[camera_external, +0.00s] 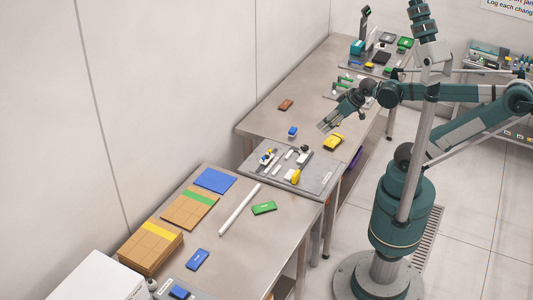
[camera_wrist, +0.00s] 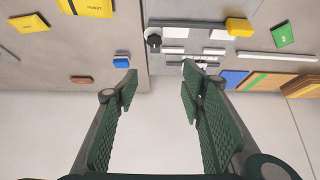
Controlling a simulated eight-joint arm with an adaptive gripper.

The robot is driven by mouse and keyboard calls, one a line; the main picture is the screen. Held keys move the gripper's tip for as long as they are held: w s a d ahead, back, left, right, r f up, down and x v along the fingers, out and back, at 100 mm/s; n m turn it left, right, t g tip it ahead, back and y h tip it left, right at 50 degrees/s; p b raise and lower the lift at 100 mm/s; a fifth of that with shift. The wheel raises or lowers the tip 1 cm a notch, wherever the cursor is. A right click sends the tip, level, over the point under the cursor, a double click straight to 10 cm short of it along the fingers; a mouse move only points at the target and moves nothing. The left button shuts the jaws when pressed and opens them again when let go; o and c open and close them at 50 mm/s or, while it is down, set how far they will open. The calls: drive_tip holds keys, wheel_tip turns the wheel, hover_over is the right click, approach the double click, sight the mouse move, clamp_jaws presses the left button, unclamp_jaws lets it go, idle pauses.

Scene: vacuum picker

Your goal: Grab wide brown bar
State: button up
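A small brown bar (camera_external: 286,105) lies flat on the far grey table, near the wall side. It also shows in the wrist view (camera_wrist: 82,79), left of my left finger, seen at a slant. My gripper (camera_external: 325,124) is above the front part of that table, to the right of the brown bar and apart from it. In the wrist view my gripper (camera_wrist: 159,88) has its two green ribbed fingers spread apart with nothing between them.
A blue block (camera_external: 292,131) and a yellow pack (camera_external: 333,142) lie near the brown bar. A grey board (camera_external: 322,184) with small parts joins the two tables. Cardboard stacks (camera_external: 150,248) stand on the near table. The wall borders the left side. Table around the bar is clear.

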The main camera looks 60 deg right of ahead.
idle(0.3)
drive_tip(key=shift+o, duration=1.3)
